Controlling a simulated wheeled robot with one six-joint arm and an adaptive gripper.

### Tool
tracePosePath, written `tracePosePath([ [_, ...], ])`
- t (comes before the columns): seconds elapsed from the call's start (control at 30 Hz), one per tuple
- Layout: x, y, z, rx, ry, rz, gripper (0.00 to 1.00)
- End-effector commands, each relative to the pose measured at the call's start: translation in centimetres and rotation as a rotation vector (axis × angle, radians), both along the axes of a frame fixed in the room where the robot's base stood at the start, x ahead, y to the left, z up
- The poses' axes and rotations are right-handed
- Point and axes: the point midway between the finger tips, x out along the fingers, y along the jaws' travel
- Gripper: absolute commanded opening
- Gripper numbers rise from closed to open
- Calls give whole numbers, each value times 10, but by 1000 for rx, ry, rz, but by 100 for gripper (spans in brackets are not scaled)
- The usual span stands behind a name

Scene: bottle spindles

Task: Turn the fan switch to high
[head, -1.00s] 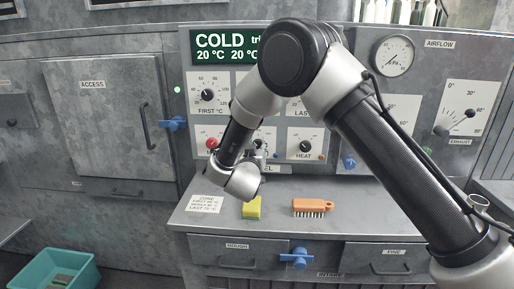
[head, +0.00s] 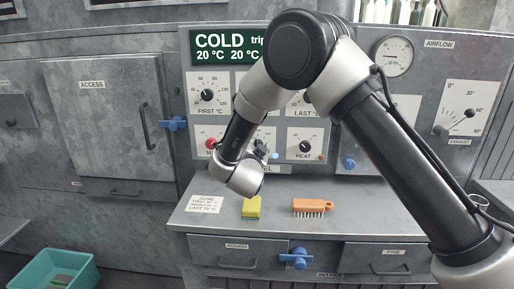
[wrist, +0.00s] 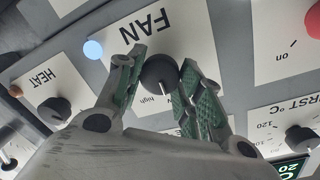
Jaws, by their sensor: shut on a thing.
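The fan switch is a round black knob (wrist: 160,72) with a white pointer line, under the upside-down FAN label (wrist: 147,30) in the wrist view. Its pointer line is toward the bottom of that view, close to the small word "high" (wrist: 150,99). My gripper (wrist: 160,78) is shut on the knob, with one green-padded finger on each side. In the head view my gripper (head: 262,151) is at the panel between the red main switch and the heat dial, and mostly hides the fan knob. A pale blue lamp (wrist: 93,50) shows beside the FAN label.
The heat knob (wrist: 54,110), the FIRST dial (wrist: 300,138) and the red main button (wrist: 314,24) are close around my gripper. A yellow sponge (head: 251,208) and an orange brush (head: 312,207) lie on the ledge below. A blue latch (head: 298,258) juts out between the drawers.

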Motion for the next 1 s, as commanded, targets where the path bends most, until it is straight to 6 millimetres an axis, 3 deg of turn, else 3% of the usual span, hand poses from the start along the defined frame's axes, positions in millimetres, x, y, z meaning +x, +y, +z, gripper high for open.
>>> tracePosePath([
  [0.6, 0, -2, -1, 545, -17, -1, 12],
  [1.0, 0, -3, -1, 725, -23, -2, 12],
])
